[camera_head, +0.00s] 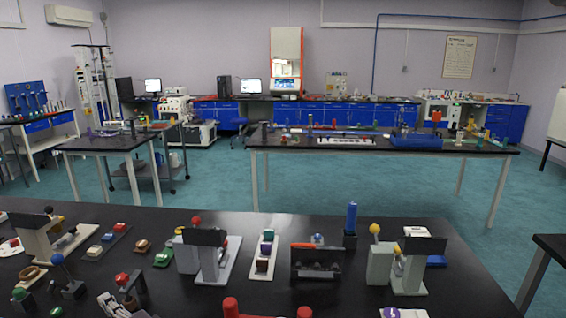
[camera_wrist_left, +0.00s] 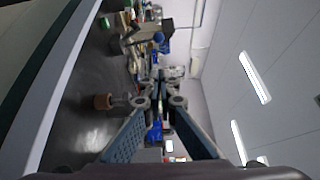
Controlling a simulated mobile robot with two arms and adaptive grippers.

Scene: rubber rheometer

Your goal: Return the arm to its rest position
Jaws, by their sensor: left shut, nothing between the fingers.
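My left gripper (camera_head: 116,305) shows only in part at the bottom edge of the head view, low at the left over the black front table (camera_head: 350,225). In the left wrist view its two blue-padded fingers (camera_wrist_left: 159,98) come together toward their tips. It is shut with nothing held. The wrist view is turned sideways, with the table surface on the left and the ceiling on the right. A small brown block (camera_wrist_left: 103,101) is on the table to the left of the fingers. My right gripper does not show in either view.
A second long table (camera_head: 300,146) stands behind, across green floor (camera_head: 335,195).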

